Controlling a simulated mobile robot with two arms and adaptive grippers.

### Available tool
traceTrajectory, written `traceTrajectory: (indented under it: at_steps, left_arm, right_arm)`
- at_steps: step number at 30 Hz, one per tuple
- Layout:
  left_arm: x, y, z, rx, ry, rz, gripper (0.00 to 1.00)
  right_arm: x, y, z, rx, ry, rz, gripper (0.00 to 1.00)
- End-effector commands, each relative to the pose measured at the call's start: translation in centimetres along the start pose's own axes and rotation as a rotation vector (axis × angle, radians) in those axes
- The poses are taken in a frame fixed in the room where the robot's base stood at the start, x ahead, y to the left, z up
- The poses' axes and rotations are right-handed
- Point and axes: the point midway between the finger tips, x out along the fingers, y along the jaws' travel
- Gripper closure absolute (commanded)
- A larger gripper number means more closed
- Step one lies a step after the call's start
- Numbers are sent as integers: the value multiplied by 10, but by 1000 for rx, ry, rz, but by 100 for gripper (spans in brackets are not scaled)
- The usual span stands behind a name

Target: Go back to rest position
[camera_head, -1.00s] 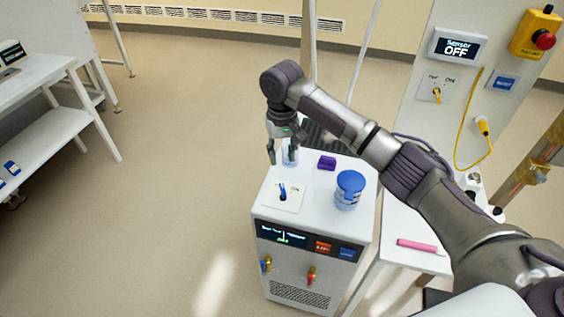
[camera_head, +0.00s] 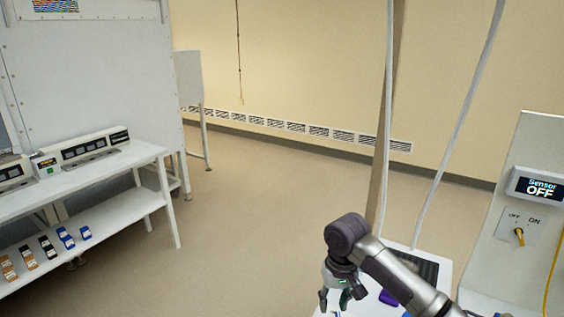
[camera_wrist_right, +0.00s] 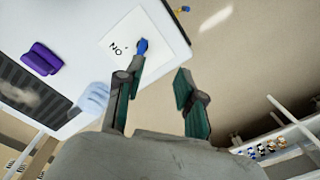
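My right gripper (camera_head: 334,298) is at the bottom of the head view, its arm coming in from the lower right. It is above the white cabinet top (camera_head: 428,259), which is mostly cut off by the lower edge. In the right wrist view its two fingers (camera_wrist_right: 156,88) are spread apart with nothing between them. A blue lever (camera_wrist_right: 141,47) on a white square plate (camera_wrist_right: 122,38) marked "NO" shows just beyond one fingertip. A clear vessel (camera_wrist_right: 95,97) shows beside that finger. My left gripper is in neither view.
A purple block (camera_head: 388,298) and a dark grille lie on the cabinet top. A panel (camera_head: 540,187) reading "Sensor OFF" stands at the right, with a switch and yellow cable. A white bench (camera_head: 110,160) with a lower shelf is at the left. The floor between is clear.

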Motion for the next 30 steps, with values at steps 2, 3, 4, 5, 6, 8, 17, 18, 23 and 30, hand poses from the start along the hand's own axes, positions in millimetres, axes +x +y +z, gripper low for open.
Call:
traceTrajectory:
  at_steps: [2, 3, 4, 5, 6, 8, 17, 18, 23, 30]
  left_arm:
    - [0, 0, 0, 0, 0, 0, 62]
    - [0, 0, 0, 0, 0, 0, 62]
    - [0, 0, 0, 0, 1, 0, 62]
    - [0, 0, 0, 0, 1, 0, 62]
    - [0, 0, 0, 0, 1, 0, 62]
    - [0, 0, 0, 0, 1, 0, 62]
    - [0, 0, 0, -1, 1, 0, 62]
    - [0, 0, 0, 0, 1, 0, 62]
    - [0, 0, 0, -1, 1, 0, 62]
    - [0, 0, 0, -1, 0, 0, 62]
  right_arm:
    - [36, -24, 33, -85, 5, -47, 62]
    - [50, -35, 49, -123, 19, -73, 62]
    - [60, -42, 62, -148, 32, -91, 62]
    - [68, -48, 74, -170, 47, -109, 62]
    - [77, -54, 90, -193, 68, -131, 62]
    - [88, -60, 115, -217, 100, -159, 62]
    - [103, -35, 219, -197, 246, -158, 62]
    - [102, -29, 228, -189, 255, -145, 62]
    - [97, -6, 261, -162, 281, -91, 62]
    - [86, 25, 300, -132, 294, -6, 62]
